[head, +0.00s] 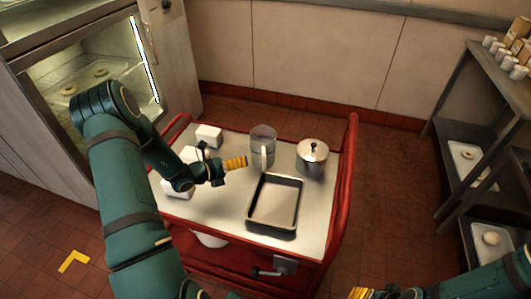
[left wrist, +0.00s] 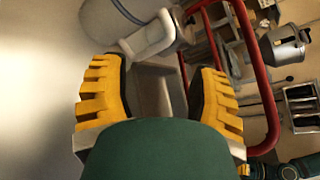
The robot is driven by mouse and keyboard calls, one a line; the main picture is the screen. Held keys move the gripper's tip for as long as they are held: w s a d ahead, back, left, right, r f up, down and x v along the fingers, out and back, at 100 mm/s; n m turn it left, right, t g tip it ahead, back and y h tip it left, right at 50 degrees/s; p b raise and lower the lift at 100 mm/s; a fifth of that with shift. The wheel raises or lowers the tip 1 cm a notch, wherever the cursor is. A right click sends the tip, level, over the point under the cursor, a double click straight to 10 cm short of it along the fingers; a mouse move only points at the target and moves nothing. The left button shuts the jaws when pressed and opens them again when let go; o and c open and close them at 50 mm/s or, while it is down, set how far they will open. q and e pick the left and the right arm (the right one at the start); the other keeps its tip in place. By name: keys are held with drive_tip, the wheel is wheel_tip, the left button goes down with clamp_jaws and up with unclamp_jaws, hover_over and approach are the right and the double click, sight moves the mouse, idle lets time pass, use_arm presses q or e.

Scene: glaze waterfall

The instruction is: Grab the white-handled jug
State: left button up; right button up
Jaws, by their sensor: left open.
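The clear jug with a white handle (head: 264,157) stands upright on the cart top, near its back middle. My left gripper (head: 237,163) is open and empty, just left of the jug at about handle height. In the left wrist view, my left gripper's yellow fingers (left wrist: 158,95) are spread apart. The jug's white handle (left wrist: 152,38) lies just beyond the fingertips, with the pale jug body to its left. I see no contact with the handle. My right gripper (head: 372,294) shows only its yellow tips at the bottom edge.
The red-railed cart (head: 215,215) also holds a dark-rimmed tray (head: 274,203) in front of the jug, a lidded metal pot (head: 312,157) to its right, and white blocks (head: 208,135) to its left. A shelf rack (head: 470,120) stands at right.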

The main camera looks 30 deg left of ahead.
sight(263, 155)
use_arm(q)
drive_tip(key=shift+d+r+b+x, duration=0.15)
drive_tip(key=shift+b+x, duration=0.25)
drive_tip(key=shift+x, duration=2.3)
drive_tip(key=shift+d+r+b+x, duration=0.1)
drive_tip(key=shift+r+b+x, duration=0.2)
drive_tip(key=shift+x, duration=2.4)
drive_tip(key=shift+f, duration=0.1)
clamp_jaws()
